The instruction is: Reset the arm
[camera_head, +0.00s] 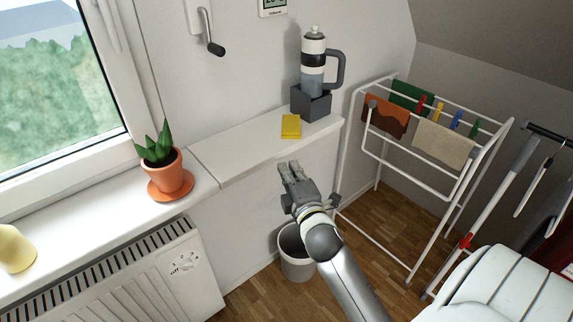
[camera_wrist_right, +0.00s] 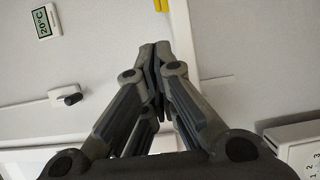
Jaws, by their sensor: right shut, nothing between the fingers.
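My right arm reaches in from the bottom of the head view. Its gripper (camera_head: 290,172) is just in front of the front edge of the white shelf (camera_head: 235,160), and nothing is in it. In the right wrist view the two fingers (camera_wrist_right: 152,62) meet at their tips, shut and empty. My left gripper is not in view.
A yellow sponge-like block (camera_head: 291,127) and a bottle in a grey holder (camera_head: 311,100) stand on the shelf. A potted plant (camera_head: 168,175) stands on the sill at left. A bin (camera_head: 296,262) is below the gripper. A drying rack (camera_head: 345,165) stands at right.

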